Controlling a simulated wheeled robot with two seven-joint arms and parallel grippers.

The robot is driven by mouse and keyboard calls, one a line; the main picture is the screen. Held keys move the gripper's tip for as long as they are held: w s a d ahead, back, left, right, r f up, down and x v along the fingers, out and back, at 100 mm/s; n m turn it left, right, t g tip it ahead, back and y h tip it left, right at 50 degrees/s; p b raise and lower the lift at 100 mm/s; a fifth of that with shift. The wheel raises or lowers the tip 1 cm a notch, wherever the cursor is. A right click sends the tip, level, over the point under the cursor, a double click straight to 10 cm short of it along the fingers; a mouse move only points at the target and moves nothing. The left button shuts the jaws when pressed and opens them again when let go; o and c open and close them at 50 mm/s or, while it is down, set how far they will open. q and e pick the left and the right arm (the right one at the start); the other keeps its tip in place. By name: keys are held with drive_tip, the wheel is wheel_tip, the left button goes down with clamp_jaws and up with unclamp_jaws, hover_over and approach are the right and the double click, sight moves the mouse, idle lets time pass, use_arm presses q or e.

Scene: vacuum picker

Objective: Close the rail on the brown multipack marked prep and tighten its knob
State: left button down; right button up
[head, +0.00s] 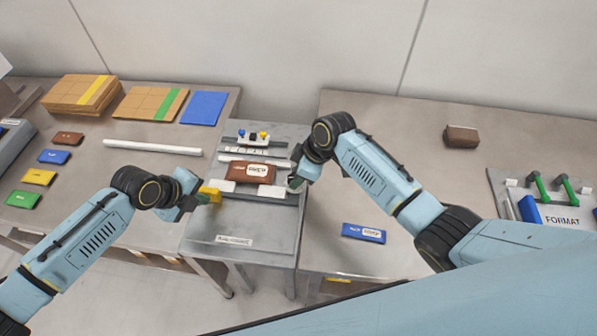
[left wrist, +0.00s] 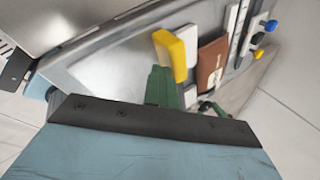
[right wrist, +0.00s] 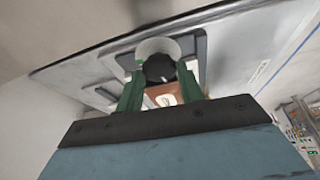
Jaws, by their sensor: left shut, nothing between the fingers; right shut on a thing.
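The brown multipack (head: 243,171) with a white label lies across the fixture (head: 250,225) in the middle; its lettering is too small to read surely. A grey rail (head: 236,190) runs along its near side, with white pads against the pack. A yellow handle (head: 211,193) is at the left end; it also shows in the left wrist view (left wrist: 174,53). My left gripper (left wrist: 165,88) is shut and empty, its fingertips close beside the yellow handle; contact is unclear. My right gripper (head: 293,183) is shut on the black knob (right wrist: 159,68) at the right end.
A blue pack (head: 363,233) lies on the right table, and a brown block (head: 461,136) farther back. Coloured packs (head: 39,177) and a white tube (head: 152,147) lie on the left table. Small coloured knobs (head: 252,136) stand behind the brown multipack.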

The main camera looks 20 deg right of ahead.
drive_tip(key=m, duration=0.2)
drive_tip(key=m+t+h, duration=0.1)
drive_tip(key=m, duration=0.1)
drive_tip(key=shift+s+a+m, duration=0.15)
drive_tip(key=shift+s+m, duration=0.05)
drive_tip(key=shift+m, duration=0.2)
use_arm(q)
drive_tip(key=shift+w, duration=0.1)
use_arm(e)
drive_tip(key=m+h, duration=0.1)
drive_tip(key=m, duration=0.1)
drive_tip(key=m+t, duration=0.1)
drive_tip(key=m, duration=0.2)
drive_tip(key=shift+s+a+h, duration=0.1)
drive_tip(key=shift+a+h, duration=0.1)
drive_tip(key=shift+h, duration=0.2)
drive_tip(key=m, duration=0.2)
drive_tip(key=m+h, duration=0.1)
drive_tip(key=m, duration=0.1)
drive_tip(key=m+h, duration=0.1)
drive_tip(key=shift+a+m, duration=0.25)
drive_tip(key=shift+m, duration=0.15)
use_arm(q)
drive_tip(key=shift+r, duration=0.1)
use_arm(e)
drive_tip(key=shift+a+f+m+h, duration=0.1)
drive_tip(key=shift+m+h, duration=0.7)
drive_tip(key=shift+m, duration=1.2)
drive_tip(key=o, duration=1)
drive_tip(key=shift+r, duration=0.2)
